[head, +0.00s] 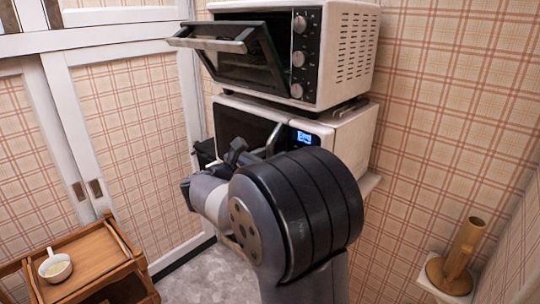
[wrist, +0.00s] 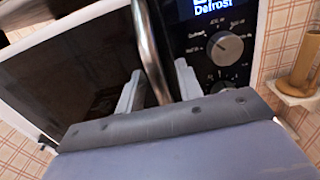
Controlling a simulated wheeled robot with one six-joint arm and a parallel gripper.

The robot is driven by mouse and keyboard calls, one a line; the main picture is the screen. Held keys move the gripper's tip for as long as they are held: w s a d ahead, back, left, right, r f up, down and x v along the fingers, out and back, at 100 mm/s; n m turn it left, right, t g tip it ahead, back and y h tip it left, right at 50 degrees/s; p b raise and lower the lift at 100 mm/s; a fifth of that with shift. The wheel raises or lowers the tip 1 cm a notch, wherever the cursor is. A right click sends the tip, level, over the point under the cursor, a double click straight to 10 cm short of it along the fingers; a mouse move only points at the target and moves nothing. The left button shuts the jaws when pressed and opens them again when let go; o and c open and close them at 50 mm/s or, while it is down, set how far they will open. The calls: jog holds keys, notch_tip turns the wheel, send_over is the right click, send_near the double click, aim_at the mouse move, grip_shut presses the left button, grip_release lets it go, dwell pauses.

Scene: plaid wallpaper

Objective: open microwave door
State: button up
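The white microwave (head: 350,138) stands below a toaster oven, its blue display lit. Its dark door (wrist: 70,70) looks shut, level with the control panel (wrist: 215,50), whose display reads "Defrost". The metal door handle (wrist: 150,50) runs down between the two fingers of my gripper (wrist: 158,84) in the wrist view. The fingers are apart, one on each side of the handle, with gaps visible; contact is not clear. In the head view my arm covers much of the microwave's front and hides the fingertips.
A toaster oven (head: 345,50) sits on top, its door (head: 245,60) tilted open above my arm. A wooden cart (head: 95,260) with a white cup (head: 55,267) stands at lower left. A wooden holder (head: 457,255) sits on a small shelf at right.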

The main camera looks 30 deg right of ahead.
grip_shut()
dwell(0.6)
